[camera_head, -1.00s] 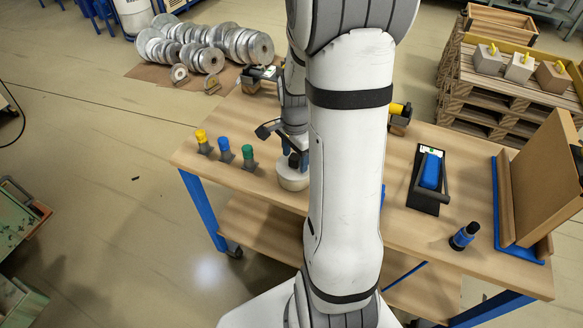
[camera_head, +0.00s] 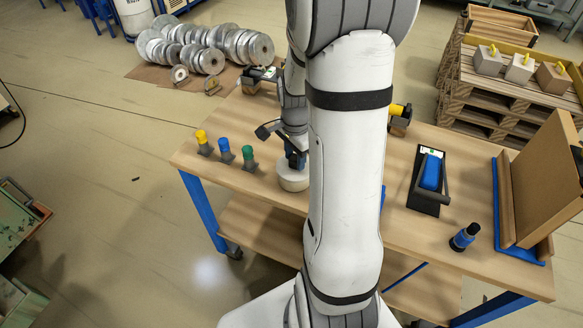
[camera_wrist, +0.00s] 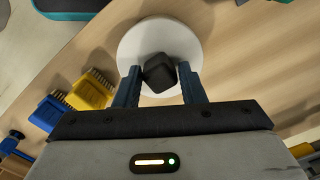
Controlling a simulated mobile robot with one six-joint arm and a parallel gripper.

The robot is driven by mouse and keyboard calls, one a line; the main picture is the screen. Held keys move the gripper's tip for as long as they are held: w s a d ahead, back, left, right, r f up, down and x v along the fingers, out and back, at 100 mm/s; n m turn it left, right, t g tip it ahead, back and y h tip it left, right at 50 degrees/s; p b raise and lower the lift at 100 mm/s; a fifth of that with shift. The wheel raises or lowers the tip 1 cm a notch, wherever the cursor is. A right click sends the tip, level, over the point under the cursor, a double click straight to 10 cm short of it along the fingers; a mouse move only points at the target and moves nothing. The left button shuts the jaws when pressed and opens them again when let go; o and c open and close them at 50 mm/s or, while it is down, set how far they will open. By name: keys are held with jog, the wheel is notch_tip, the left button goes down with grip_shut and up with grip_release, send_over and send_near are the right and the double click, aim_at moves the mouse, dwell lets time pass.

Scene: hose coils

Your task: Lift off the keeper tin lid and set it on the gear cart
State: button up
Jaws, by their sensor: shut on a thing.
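A round cream tin lid with a black knob shows in the wrist view as a pale disc (camera_wrist: 160,36). The same round cream piece (camera_head: 292,180) sits low at the wood top in the head view, partly behind my arm. My gripper (camera_wrist: 160,78) is shut on the black knob (camera_wrist: 158,70), with one blue finger on each side of it. In the head view my gripper (camera_head: 296,160) is right above the cream piece. Any tin body under the lid is hidden, and I cannot tell whether the lid is raised. The wood-topped table (camera_head: 265,192) has castors and blue legs.
Yellow (camera_head: 203,143), blue (camera_head: 225,151) and green (camera_head: 248,158) capped pieces stand just left of the lid. A black tray with a blue piece (camera_head: 431,172), a blue-black cylinder (camera_head: 464,236) and a brown panel (camera_head: 545,180) are at the right.

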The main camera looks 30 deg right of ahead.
aim_at(295, 157)
jog(key=shift+r+p, duration=2.55)
jog(key=shift+r, duration=0.95)
jog(key=shift+w, duration=0.1)
